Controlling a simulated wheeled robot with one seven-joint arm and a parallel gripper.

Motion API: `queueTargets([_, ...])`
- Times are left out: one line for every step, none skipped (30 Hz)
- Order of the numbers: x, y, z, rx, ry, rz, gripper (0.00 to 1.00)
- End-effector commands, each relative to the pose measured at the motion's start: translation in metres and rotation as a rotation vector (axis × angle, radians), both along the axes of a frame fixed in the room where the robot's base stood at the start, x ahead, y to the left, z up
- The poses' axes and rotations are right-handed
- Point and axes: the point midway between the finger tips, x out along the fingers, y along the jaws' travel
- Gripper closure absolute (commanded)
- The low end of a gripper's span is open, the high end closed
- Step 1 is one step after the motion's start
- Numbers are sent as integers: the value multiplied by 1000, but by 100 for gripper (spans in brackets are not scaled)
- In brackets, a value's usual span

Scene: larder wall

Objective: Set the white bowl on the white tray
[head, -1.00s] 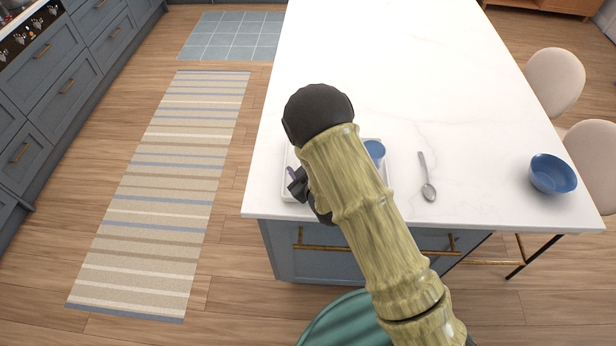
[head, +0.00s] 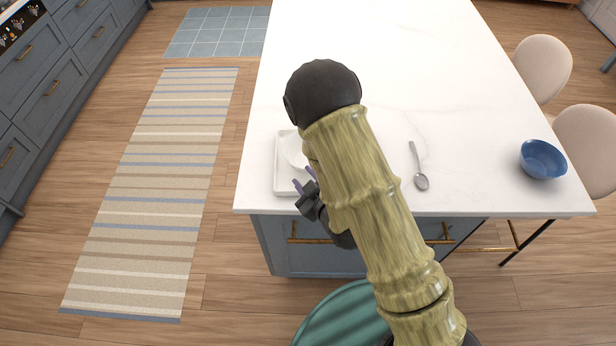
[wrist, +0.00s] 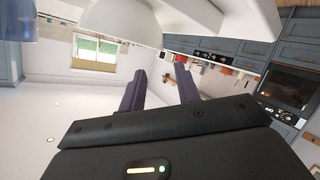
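The white tray (head: 283,178) lies near the front left corner of the white counter, partly hidden behind my arm. The white bowl (head: 294,147) shows as a pale rounded shape within the tray's outline, apparently resting on it, its right side hidden by my arm. In the wrist view the bowl (wrist: 122,18) is at the top, beside the tray's edge (wrist: 245,14). My gripper (head: 304,179) is at the tray's front edge, on the near side of the bowl. Its two purple fingers (wrist: 160,72) are apart with nothing between them, clear of the bowl.
A spoon (head: 419,168) lies right of my arm. A blue bowl (head: 543,159) stands near the counter's right edge. A translucent blue thing (wrist: 18,20), likely a cup, is at the wrist view's upper left. The counter's (head: 415,60) far part is clear.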

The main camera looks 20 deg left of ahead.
Motion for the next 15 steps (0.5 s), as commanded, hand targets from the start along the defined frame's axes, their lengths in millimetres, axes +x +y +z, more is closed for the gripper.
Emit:
queueTargets([-2,-2,5,-2,2,-1,67])
queueTargets([-3,-3,6,-2,3,-1,67])
queueTargets([-4,-4,6,-2,3,-1,67])
queueTargets([-5,-5,6,-2,3,-1,67])
queueTargets([-6,-6,7,-2,3,-1,67])
queueTargets([-7,-7,7,-1,2,-1,67])
queueTargets([-8,-7,7,-1,2,-1,67])
queueTargets([-8,-8,6,-1,2,-1,67])
queueTargets([-9,-8,6,-1,2,-1,67])
queueTargets([-9,-8,6,-1,2,-1,67])
queueTargets([-9,-8,5,0,1,-1,67])
queueTargets([-9,-8,5,0,1,-2,67])
queueTargets([-9,-9,5,1,0,-1,67])
queueTargets([-9,-9,5,1,0,-1,67])
queueTargets([-9,-8,4,1,0,-1,67])
